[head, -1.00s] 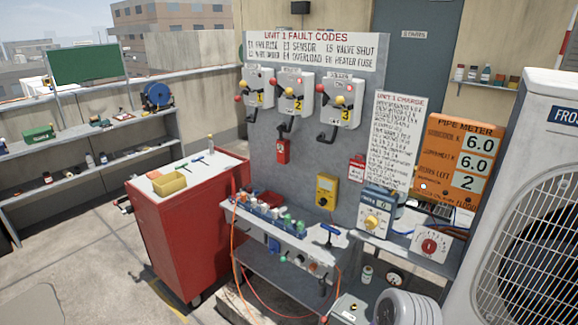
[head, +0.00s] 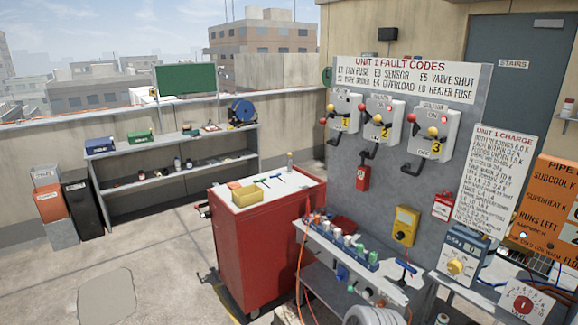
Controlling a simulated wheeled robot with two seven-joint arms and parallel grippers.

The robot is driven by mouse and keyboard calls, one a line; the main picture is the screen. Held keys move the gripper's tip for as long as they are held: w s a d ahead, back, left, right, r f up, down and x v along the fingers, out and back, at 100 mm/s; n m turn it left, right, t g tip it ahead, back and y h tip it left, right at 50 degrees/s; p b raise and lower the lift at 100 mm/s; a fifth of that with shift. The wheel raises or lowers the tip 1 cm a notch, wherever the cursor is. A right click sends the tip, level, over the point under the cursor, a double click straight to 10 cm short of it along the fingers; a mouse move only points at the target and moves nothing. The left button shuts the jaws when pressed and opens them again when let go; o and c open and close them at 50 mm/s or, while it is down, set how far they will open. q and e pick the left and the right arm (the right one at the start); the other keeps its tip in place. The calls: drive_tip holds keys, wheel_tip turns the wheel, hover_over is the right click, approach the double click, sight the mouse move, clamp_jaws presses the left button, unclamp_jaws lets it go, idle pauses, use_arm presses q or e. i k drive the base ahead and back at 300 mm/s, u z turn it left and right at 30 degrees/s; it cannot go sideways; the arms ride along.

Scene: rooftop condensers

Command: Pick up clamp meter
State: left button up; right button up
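A yellow handheld meter (head: 404,225) with a dark display hangs upright on the grey fault-code panel (head: 345,200), below the switch boxes and right of a small red box. It looks like the clamp meter, but its jaws cannot be made out at this size. A blue-grey instrument (head: 462,254) with a display and a yellow knob stands to its right on a shelf. Neither of my grippers is in view.
A narrow bench (head: 322,232) with small bottles and a blue-handled tool stands below the panel. A red cabinet (head: 262,252) is left of it. Orange hose hangs at the bench's left end. Shelves (head: 190,160) and bins stand at the far left. The left floor is open.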

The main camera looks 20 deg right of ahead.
sight(364, 172)
drive_tip(key=u, duration=0.35)
drive_tip(key=i, duration=1.7)
drive_tip(key=z, duration=0.45)
